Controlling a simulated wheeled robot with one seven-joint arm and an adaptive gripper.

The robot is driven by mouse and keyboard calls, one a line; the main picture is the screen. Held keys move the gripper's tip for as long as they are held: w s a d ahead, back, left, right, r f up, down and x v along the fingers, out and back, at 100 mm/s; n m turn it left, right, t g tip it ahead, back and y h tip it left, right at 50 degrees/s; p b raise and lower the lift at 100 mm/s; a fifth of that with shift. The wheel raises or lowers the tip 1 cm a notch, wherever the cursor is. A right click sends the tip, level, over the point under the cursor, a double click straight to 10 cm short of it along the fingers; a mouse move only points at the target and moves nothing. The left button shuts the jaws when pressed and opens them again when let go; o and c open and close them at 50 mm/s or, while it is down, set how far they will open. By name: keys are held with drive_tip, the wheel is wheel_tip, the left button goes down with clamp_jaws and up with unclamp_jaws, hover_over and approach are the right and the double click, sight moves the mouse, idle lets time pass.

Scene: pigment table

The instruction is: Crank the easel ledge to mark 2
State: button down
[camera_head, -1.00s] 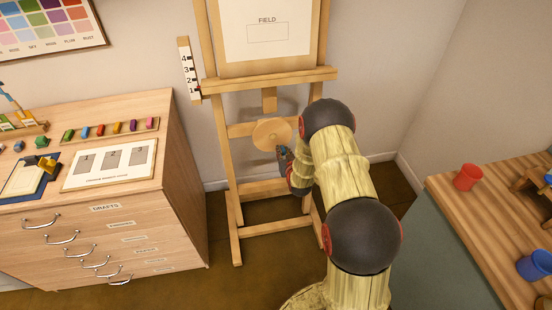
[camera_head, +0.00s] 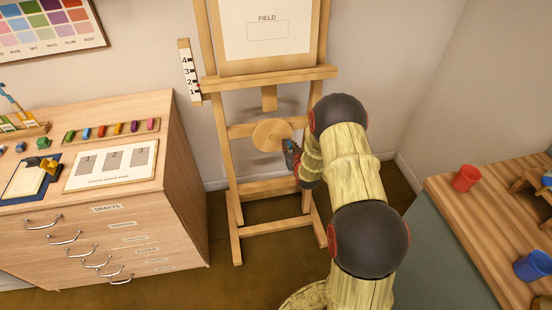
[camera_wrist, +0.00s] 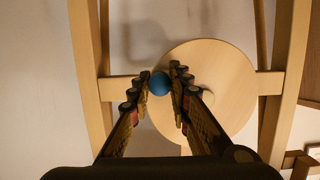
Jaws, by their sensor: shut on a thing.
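The easel ledge (camera_head: 270,77) is a pale wooden bar under a board marked FIELD. Its left end is beside a white scale (camera_head: 188,70) numbered 1 to 4, near the lower marks; I cannot tell the exact reading. The crank is a round wooden disc (camera_head: 268,132) below the ledge, also large in the wrist view (camera_wrist: 205,75). A blue knob (camera_wrist: 159,85) shows in front of the disc's left part there. My gripper (camera_wrist: 160,77) is shut on the knob, a finger on each side. In the head view my gripper (camera_head: 289,147) is at the disc's lower right edge.
A drawer cabinet (camera_head: 110,235) with paint sticks and cards stands left of the easel. A wooden table (camera_head: 480,215) with a red cup (camera_head: 466,178) and a blue cup (camera_head: 534,265) is at right. The easel's legs flank the disc.

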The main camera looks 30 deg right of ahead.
sight(288, 134)
drive_tip(key=r, duration=0.3)
drive_tip(key=shift+w+d+p, duration=0.15)
drive_tip(key=shift+d+p, duration=0.15)
drive_tip(key=shift+d, duration=0.1)
drive_tip(key=shift+f, duration=0.1)
drive_tip(key=shift+r, duration=0.3)
drive_tip(key=shift+w+a+r+p, duration=0.15)
drive_tip(key=shift+r+p, duration=0.2)
drive_tip(key=shift+r, duration=0.3)
drive_tip(key=c, duration=1.9)
unclamp_jaws()
drive_tip(key=shift+a, duration=0.1)
drive_tip(key=o, duration=0.4)
drive_tip(key=shift+f, duration=0.15)
drive_tip(key=shift+o, duration=0.2)
